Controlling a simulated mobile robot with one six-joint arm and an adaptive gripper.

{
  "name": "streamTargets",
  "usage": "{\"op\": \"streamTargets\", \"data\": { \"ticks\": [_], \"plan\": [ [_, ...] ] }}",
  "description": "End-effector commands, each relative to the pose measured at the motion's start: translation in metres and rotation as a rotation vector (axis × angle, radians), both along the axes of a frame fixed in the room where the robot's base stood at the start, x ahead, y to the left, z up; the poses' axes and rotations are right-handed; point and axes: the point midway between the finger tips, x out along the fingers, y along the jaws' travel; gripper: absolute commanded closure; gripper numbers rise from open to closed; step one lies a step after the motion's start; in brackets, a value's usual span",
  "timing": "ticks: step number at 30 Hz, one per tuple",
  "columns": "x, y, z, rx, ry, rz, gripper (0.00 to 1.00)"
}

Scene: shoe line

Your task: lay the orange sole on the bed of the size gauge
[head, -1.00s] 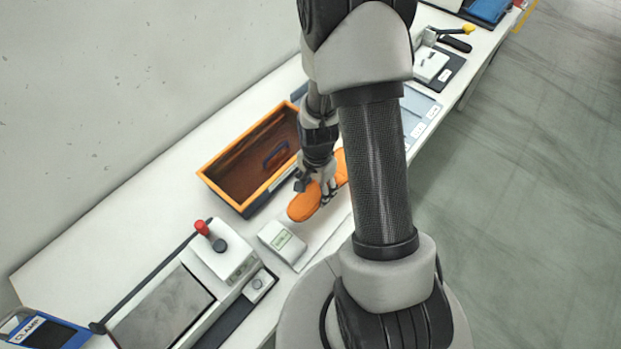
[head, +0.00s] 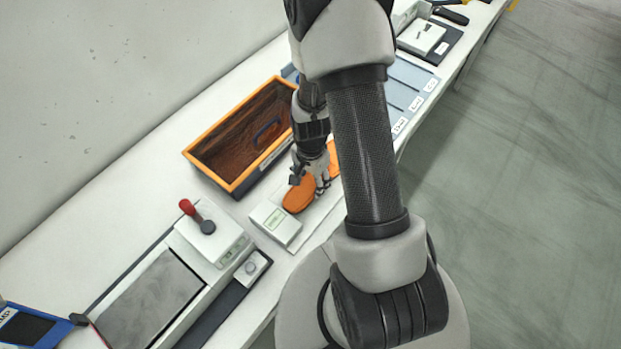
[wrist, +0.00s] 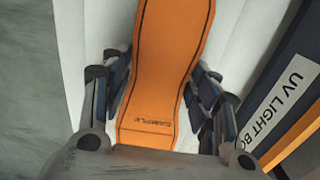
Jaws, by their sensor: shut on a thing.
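The orange sole (head: 298,197) is in my gripper (head: 312,184); its middle is partly hidden by the gripper and my arm. In the wrist view the sole (wrist: 165,60) runs lengthwise between the two fingers, marked "SAMPLE" near its lower end. My gripper (wrist: 157,95) is shut on its sides. The sole's near end is close to the block. I cannot tell whether the sole touches the plate.
An orange-rimmed box (head: 211,174), labelled UV light box in the wrist view (wrist: 285,98), stands beside the gripper. A device with a red-knobbed lever (head: 187,207) and grey bed (head: 150,300) is at the lower left. Blue-grey trays (head: 408,90) lie beyond my arm.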

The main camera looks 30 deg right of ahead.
Motion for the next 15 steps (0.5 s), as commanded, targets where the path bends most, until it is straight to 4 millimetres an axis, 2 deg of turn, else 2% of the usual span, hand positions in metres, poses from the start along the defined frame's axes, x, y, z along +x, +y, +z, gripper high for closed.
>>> {"op": "streamTargets", "data": {
  "ticks": [8, 9, 15],
  "plan": [
    [0.0005, -0.0002, -0.001, -0.001, -0.001, 0.0, 0.75],
    [0.0005, -0.0002, -0.001, -0.001, -0.001, 0.0, 0.43],
    [0.0003, -0.0001, -0.001, -0.001, -0.001, 0.0, 0.3]
  ]
}}
